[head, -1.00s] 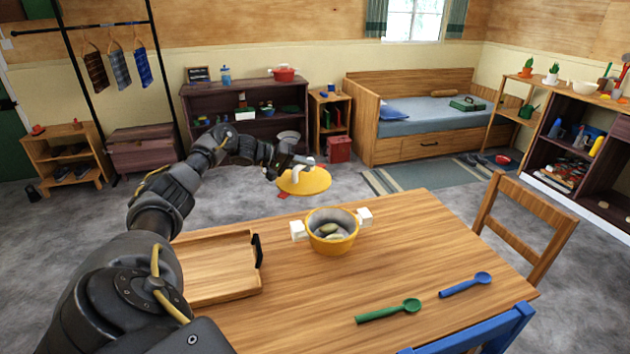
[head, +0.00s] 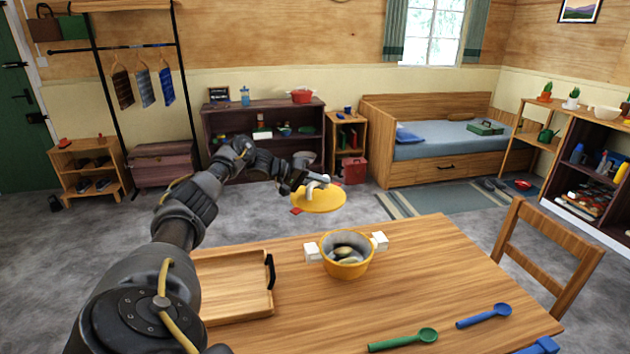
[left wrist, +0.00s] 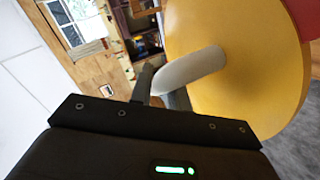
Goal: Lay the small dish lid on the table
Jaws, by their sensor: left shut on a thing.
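The small dish lid (head: 318,200) is a yellow disc with a white arched handle. My left gripper (head: 306,185) is shut on the handle and holds the lid in the air beyond the table's far edge. In the left wrist view the lid (left wrist: 240,75) fills the upper right, with its white handle (left wrist: 193,72) between the fingers (left wrist: 165,92). The wooden table (head: 400,270) stands in front of me. A yellow pot (head: 345,268) with white handles stands on it, open, with roundish things inside. My right gripper is not in view.
A wooden tray (head: 230,312) with a black handle lies at the table's left. A green spoon (head: 404,340) and a blue spoon (head: 484,316) lie at the front right. A chair (head: 548,250) stands at the right. Table surface between pot and spoons is clear.

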